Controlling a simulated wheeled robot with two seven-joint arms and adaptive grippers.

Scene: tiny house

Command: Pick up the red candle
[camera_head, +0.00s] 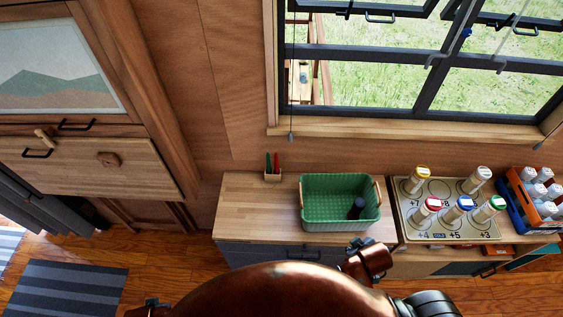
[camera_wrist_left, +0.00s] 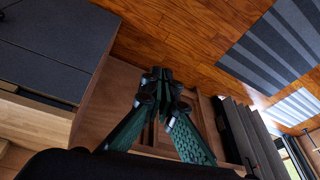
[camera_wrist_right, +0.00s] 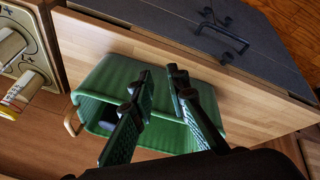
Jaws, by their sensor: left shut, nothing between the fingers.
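A slim red upright item (camera_head: 276,161), which looks like the red candle, stands beside a green one in a small wooden holder (camera_head: 273,177) at the counter's back left corner. It is too small to be sure, and I do not see it in either wrist view. My right gripper (camera_wrist_right: 160,73) is open and empty above the green basket (camera_wrist_right: 107,75). In the head view the basket (camera_head: 322,183) stands right of the holder. My left gripper (camera_wrist_left: 161,75) is shut and empty, low and well left of the counter, over the floor.
A dark bottle-like object (camera_head: 356,208) is in the basket. A board (camera_head: 448,225) with several colour-capped bottles and an orange-and-blue crate (camera_head: 519,213) stand to the right. The window (camera_head: 400,75) is behind. The counter's front left (camera_head: 250,222) is bare.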

